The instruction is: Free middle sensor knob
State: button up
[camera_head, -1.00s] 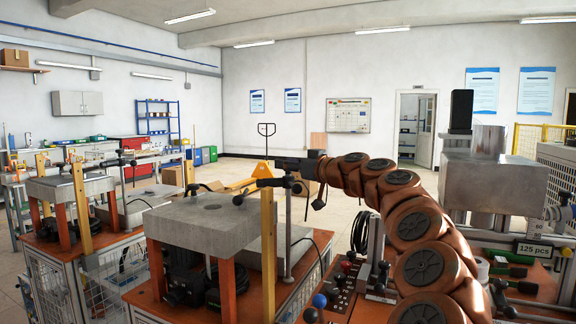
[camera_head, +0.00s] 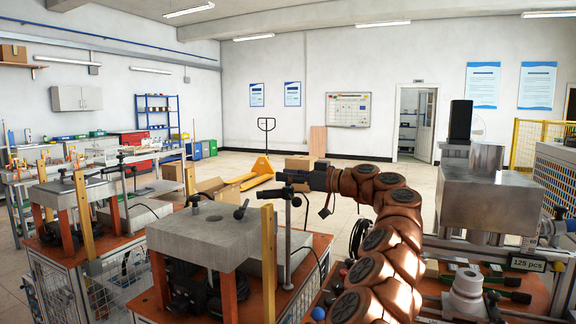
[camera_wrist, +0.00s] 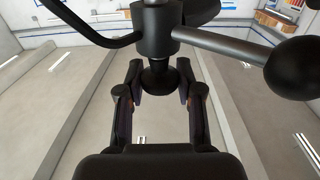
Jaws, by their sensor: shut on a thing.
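The middle sensor stand is a thin upright post (camera_head: 289,215) beside the grey block of the middle heater (camera_head: 205,236). My gripper (camera_head: 284,177) reaches it from the right at the post's top. In the wrist view the black sensor knob (camera_wrist: 158,77) sits between the two fingertips of my gripper (camera_wrist: 158,84), which are shut on it. Above the knob is the black clamp body (camera_wrist: 157,32), with a rod and a large black ball (camera_wrist: 295,68) to the right. In the head view the knob is hidden by the fingers. A dark rod end (camera_head: 240,212) shows over the block.
A second heater block (camera_head: 68,192) with its own sensor stand is at the left. A large metal block (camera_head: 485,198) stands on the bench at the right. A yellow wooden bar (camera_head: 268,260) rises in front of the post.

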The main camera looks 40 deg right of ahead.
jog(key=shift+d+r+n+g+y+p, duration=0.1)
jog(key=shift+r+n+g+y+p, duration=0.25)
jog(key=shift+p, duration=0.8)
jog(key=n+y+p, duration=0.1)
jog(key=p, duration=0.2)
jog(key=shift+f+g, duration=0.1)
jog(key=shift+g, duration=0.25)
jog(key=shift+y+p, duration=0.45)
jog(key=shift+p, duration=0.3)
jog(key=shift+f+n+g+y+p, duration=0.2)
jog(key=shift+n+g+y+p, duration=0.65)
jog(key=shift+p, duration=1.1)
jog(key=o, duration=1.1)
